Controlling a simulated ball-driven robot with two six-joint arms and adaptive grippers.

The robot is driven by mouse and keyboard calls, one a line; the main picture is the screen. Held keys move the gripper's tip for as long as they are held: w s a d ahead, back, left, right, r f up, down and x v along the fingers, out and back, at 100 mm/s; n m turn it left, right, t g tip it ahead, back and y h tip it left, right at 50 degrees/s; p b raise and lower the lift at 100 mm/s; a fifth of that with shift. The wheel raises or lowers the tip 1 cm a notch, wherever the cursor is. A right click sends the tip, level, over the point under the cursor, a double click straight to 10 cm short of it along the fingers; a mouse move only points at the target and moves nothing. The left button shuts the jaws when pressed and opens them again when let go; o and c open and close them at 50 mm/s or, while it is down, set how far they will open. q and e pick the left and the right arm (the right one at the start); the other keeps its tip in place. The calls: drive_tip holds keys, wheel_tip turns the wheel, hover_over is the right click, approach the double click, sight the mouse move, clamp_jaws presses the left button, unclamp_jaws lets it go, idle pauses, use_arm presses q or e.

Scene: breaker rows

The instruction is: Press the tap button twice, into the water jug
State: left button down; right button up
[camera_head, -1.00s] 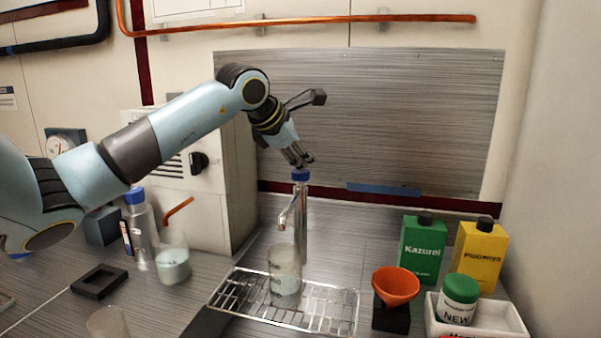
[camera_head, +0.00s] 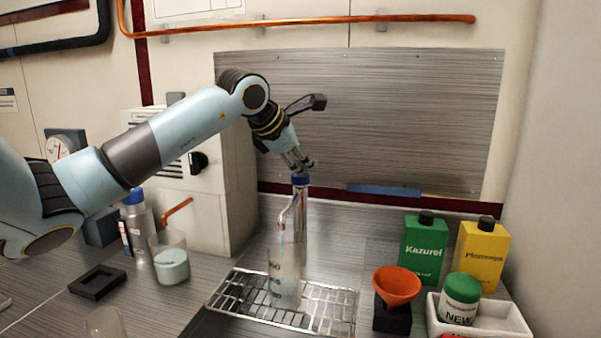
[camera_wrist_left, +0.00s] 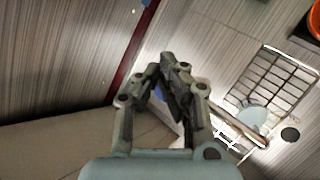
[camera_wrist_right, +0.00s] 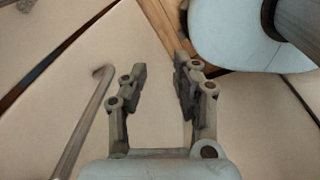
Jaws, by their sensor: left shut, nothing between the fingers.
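The tap (camera_head: 300,215) is a slim metal column with a blue button (camera_head: 300,179) on top and a spout to the left. My left gripper (camera_head: 305,166) is shut and empty, its fingertips at the top of the button; they seem to touch it. A faint bluish streak shows under the spout. The clear water jug (camera_head: 285,287) stands upright on the wire drip rack (camera_head: 335,310), below the spout. In the left wrist view my shut fingers (camera_wrist_left: 172,72) hide most of the tap. My right gripper (camera_wrist_right: 160,68) is open and empty, away from the tap.
A green bottle (camera_head: 424,250), a yellow bottle (camera_head: 482,258), an orange funnel (camera_head: 397,287) and a white tray (camera_head: 510,322) stand to the right. A beaker (camera_head: 171,262) and a black square frame (camera_head: 98,281) are at left. A pale cabinet (camera_head: 225,210) stands behind.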

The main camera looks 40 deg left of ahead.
sight(302, 175)
use_arm(q)
drive_tip(key=shift+f, duration=0.3)
drive_tip(key=shift+r, duration=0.1)
drive_tip(key=shift+r+p, duration=0.5)
drive_tip(key=shift+r, duration=0.8)
wheel_tip(302, 175, up, 5)
drive_tip(key=shift+r+p, duration=0.1)
drive_tip(key=shift+p, duration=1.1)
